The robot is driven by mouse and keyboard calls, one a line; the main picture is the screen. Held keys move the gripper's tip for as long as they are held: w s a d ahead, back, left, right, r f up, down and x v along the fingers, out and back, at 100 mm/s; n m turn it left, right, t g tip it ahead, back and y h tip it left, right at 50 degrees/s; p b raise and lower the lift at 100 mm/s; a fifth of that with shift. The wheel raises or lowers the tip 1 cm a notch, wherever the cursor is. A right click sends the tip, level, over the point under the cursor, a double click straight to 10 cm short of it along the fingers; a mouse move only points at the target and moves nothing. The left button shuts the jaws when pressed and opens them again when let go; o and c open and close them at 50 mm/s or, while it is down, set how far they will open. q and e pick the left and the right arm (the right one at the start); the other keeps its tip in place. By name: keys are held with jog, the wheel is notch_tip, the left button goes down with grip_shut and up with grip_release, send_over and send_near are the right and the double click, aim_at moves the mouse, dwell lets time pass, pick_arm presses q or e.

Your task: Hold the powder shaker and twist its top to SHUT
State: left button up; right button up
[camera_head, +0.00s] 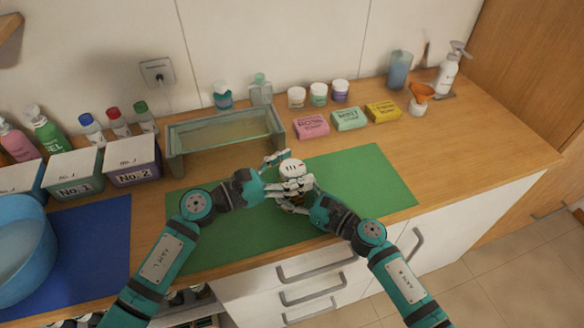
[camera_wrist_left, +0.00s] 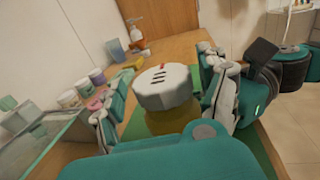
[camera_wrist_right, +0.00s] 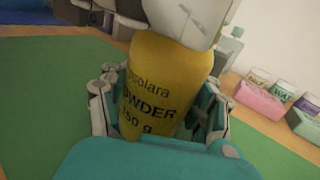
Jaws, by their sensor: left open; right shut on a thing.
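The powder shaker stands roughly upright over the green mat, its white top (camera_head: 292,167) showing dark slots and a small red mark. Lettering on the top is too small to read. Its yellow body (camera_wrist_right: 160,80), printed "POWDER 150 g", is between the fingers of my right gripper (camera_wrist_right: 158,112), which is shut on it. In the head view the body is mostly hidden by the grippers. My left gripper (camera_head: 282,172) is open, its fingers on either side of the top. In the left wrist view the white top (camera_wrist_left: 164,88) sits between the spread fingers.
The green mat (camera_head: 370,175) is clear at right. A glass tray (camera_head: 190,144) stands behind left. Soap boxes (camera_head: 349,119) and small jars (camera_head: 318,95) stand behind right. Labelled bins (camera_head: 132,172) and a blue basin (camera_head: 20,225) are at left. The counter's front edge is close.

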pick_arm(q)
jog(key=shift+a, duration=0.1)
jog(key=c, duration=1.2)
jog(key=shift+w+m+g+h, duration=0.15)
jog(key=shift+m+g+h, duration=0.15)
jog(key=shift+m+g, duration=0.3)
jog(key=shift+a+m+g+h, duration=0.1)
jog(key=shift+m+g+h, duration=0.35)
jog(key=shift+g, duration=0.55)
jog(key=m+g, duration=0.3)
jog(key=g, duration=0.2)
jog(key=shift+m+h, duration=0.35)
jog(key=m+g, duration=0.2)
jog(key=g, duration=0.1)
jog(key=m+g+y, duration=0.1)
jog(key=g, duration=0.2)
jog(key=shift+m, duration=0.4)
jog(key=shift+m+g, duration=0.4)
jog(key=shift+g, duration=0.3)
jog(key=shift+s+f+g+y, duration=0.1)
jog(key=shift+s+g+y, duration=0.1)
jog(key=shift+g+y, duration=0.15)
